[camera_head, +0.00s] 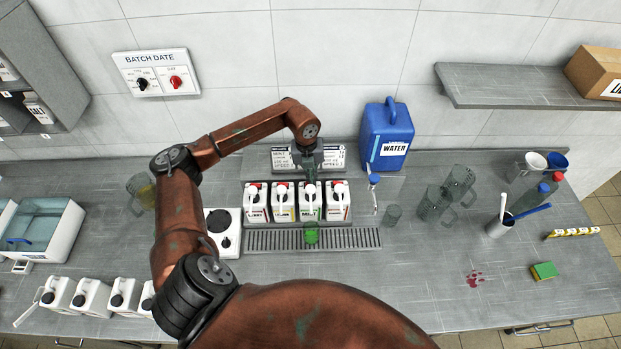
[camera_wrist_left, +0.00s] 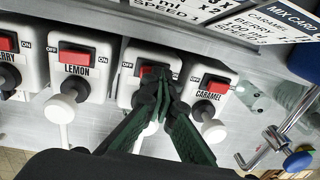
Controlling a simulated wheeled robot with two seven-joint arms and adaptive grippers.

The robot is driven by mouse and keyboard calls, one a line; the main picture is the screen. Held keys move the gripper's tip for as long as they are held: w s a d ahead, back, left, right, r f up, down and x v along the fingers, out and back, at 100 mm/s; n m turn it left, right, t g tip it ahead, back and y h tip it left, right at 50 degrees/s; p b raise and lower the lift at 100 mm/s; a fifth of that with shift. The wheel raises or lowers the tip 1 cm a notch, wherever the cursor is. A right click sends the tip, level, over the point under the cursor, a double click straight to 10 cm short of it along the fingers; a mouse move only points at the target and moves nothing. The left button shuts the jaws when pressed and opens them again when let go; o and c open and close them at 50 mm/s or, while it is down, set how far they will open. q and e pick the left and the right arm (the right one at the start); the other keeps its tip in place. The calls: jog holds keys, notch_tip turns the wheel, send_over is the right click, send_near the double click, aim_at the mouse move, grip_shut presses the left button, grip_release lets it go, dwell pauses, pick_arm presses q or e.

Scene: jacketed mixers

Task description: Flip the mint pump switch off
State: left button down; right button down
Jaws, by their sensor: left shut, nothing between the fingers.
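The mint pump (camera_head: 310,204) is a white box with a green-marked label, third from the left in a row of white pumps on the counter. In the left wrist view its red switch (camera_wrist_left: 147,71) is mostly hidden behind my fingertips, so I cannot tell its setting. OFF shows left of it and ON at its right. My left gripper (camera_head: 310,177) is shut and empty, its tips at or touching the mint switch; in the left wrist view its dark green fingers (camera_wrist_left: 157,80) meet there. A glass with green liquid (camera_head: 311,236) stands in front of the mint pump. My right gripper is out of view.
The lemon pump (camera_wrist_left: 80,62) and caramel pump (camera_wrist_left: 211,95) stand close on either side. A drip grate (camera_head: 270,241) runs in front. A blue water jug (camera_head: 387,135) and clear pitchers (camera_head: 433,204) stand to the right. A mix card (camera_wrist_left: 262,28) is behind.

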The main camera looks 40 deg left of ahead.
pick_arm(q)
jog(key=shift+r+p, duration=0.3)
jog(key=shift+r, duration=0.1)
jog(key=r, duration=0.1)
jog(key=r+p, duration=0.2)
jog(key=shift+w+d+r, duration=0.1)
jog(key=shift+w+d, duration=0.15)
jog(key=shift+d, duration=0.05)
notch_tip(320, 180, up, 10)
jog(key=w+d+b, duration=0.1)
jog(key=b, duration=0.1)
jog(key=shift+d, duration=0.3)
jog(key=shift+f, duration=0.2)
